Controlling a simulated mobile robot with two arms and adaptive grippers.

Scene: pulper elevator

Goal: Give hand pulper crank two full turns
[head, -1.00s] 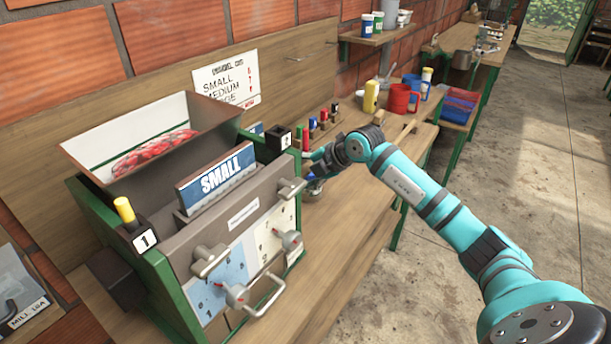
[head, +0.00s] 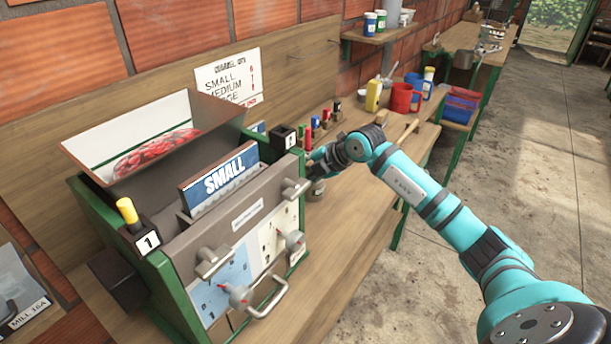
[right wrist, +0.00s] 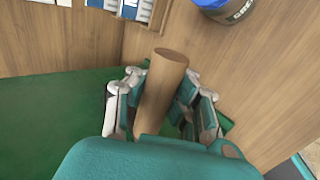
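The pulper (head: 240,225) is a green-framed machine with a grey front panel and a hopper of red cherries (head: 155,150) on top. My right gripper (head: 318,162) is at its far right side, partly hidden by the machine and my own arm. In the right wrist view a brown wooden crank handle (right wrist: 163,85) stands tilted between the fingers of this gripper (right wrist: 160,100). The fingers lie close on both sides of it and look shut on it. The rest of the crank is hidden. My left gripper is not in view.
Behind the arm, the bench holds a red mug (head: 402,98), a yellow bottle (head: 373,96) and colored markers (head: 314,125). The concrete floor (head: 500,130) at the right is clear.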

